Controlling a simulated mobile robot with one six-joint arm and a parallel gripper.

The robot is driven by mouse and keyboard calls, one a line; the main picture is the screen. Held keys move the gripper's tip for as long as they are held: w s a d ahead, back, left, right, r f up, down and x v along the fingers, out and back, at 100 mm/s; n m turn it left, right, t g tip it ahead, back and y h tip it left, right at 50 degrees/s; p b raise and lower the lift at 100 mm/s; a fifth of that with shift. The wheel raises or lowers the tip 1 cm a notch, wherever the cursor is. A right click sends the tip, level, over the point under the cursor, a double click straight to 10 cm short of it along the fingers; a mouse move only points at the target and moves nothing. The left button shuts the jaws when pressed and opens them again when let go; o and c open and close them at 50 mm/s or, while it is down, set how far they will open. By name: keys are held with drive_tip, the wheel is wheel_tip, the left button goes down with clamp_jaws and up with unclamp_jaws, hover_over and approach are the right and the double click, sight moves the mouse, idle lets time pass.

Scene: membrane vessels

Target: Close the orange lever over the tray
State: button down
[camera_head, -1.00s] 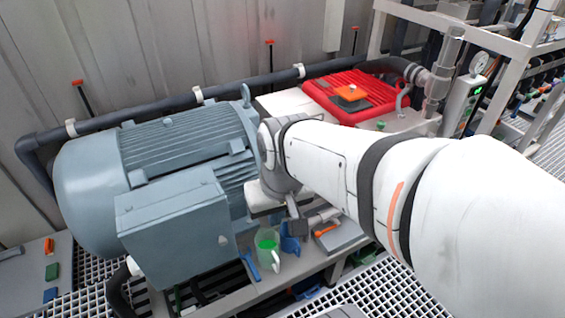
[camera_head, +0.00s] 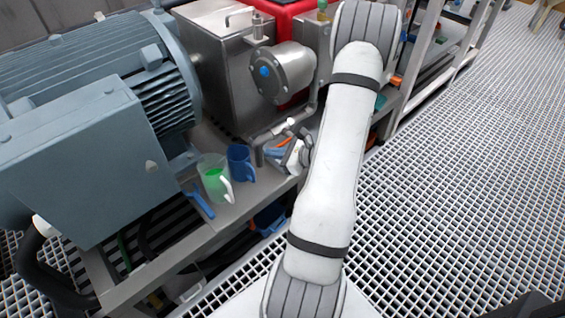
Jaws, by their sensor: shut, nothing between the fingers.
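The orange lever (camera_head: 280,142) shows as a small strip at the tray (camera_head: 272,157), on the bench right of the blue mug. Much of the tray is covered. My arm comes up from the bottom edge and bends near the top of the picture. My gripper (camera_head: 290,156) shows as small white and dark parts at the left edge of the arm, over the tray and close to the lever. It looks shut and empty. I cannot tell whether it touches the lever, or the lever's exact angle.
A clear mug with green contents (camera_head: 214,178) and a blue mug (camera_head: 240,163) stand left of the tray. A blue-handled tool (camera_head: 199,200) lies beside them. The steel vessel (camera_head: 282,72) stands behind the tray, the motor (camera_head: 80,150) at left. Open grating (camera_head: 450,190) lies at right.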

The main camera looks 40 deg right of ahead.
sight(282, 144)
drive_tip(key=s+d+f+m+t+h+b, duration=0.1)
drive_tip(key=s+d+f+m+h, duration=0.1)
drive_tip(key=d+f+m+h, duration=0.3)
drive_tip(key=s+d+f+m+t+b, duration=0.1)
drive_tip(key=s+d+f+b, duration=0.1)
drive_tip(key=d+f, duration=0.3)
drive_tip(key=b+x, duration=0.1)
drive_tip(key=x, duration=0.2)
drive_tip(key=f+b+x, duration=0.1)
drive_tip(key=x, duration=0.3)
drive_tip(key=a+b+x, duration=0.1)
drive_tip(key=x, duration=0.3)
drive_tip(key=shift+s+f, duration=0.15)
drive_tip(key=shift+f, duration=0.15)
drive_tip(key=r, duration=0.3)
drive_tip(key=shift+s+d, duration=0.1)
drive_tip(key=shift+s, duration=0.1)
drive_tip(key=shift+r, duration=0.75)
drive_tip(key=shift+r+m, duration=0.2)
drive_tip(key=shift+m, duration=0.1)
